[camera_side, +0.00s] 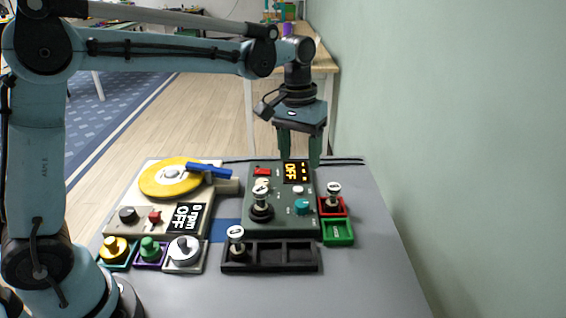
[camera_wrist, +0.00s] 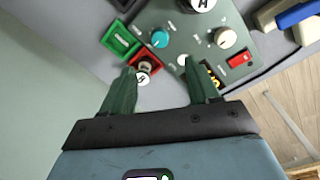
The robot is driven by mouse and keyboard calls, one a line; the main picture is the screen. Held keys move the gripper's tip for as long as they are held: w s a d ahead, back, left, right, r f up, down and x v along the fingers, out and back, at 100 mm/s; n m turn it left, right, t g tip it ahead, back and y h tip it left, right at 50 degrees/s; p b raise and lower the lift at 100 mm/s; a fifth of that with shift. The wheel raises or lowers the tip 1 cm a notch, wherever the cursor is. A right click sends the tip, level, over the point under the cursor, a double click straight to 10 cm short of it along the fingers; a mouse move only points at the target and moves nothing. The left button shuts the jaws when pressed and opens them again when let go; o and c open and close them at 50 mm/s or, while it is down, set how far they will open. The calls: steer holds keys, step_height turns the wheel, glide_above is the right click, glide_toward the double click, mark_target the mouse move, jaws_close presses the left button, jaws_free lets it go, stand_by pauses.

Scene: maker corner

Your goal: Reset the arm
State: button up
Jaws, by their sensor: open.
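My gripper (camera_side: 301,150) hangs pointing down over the far edge of the table, behind and above the dark green control box (camera_side: 280,225). Its two green fingers are apart with nothing between them. In the wrist view my gripper (camera_wrist: 160,85) is also open and empty. The control box carries a display reading OFF (camera_side: 296,172), a red switch (camera_side: 262,171), a teal knob (camera_side: 302,207) and a labelled stamp-like piece (camera_side: 261,205). In the wrist view the box (camera_wrist: 165,20) lies beyond the fingertips.
A yellow turntable (camera_side: 160,180) with a blue arm stands left. Small trays with knobbed pieces line the front left. A black tray (camera_side: 290,266) holds one piece at its left. Red (camera_side: 326,213) and green (camera_side: 351,240) trays sit right. The table's right side is clear; a wall rises beyond.

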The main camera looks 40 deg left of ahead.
steer(key=shift+s, duration=0.1)
steer(key=s+a+f+m+t, duration=0.1)
steer(key=s+a+t, duration=0.1)
steer(key=s, duration=0.5)
steer(key=s+a+m+t, duration=0.1)
steer(key=s+a+t, duration=0.2)
steer(key=s+t, duration=0.2)
steer(key=shift+s+a+f+y, duration=0.3)
steer(key=shift+s+a+f, duration=0.05)
steer(key=shift+s, duration=1.1)
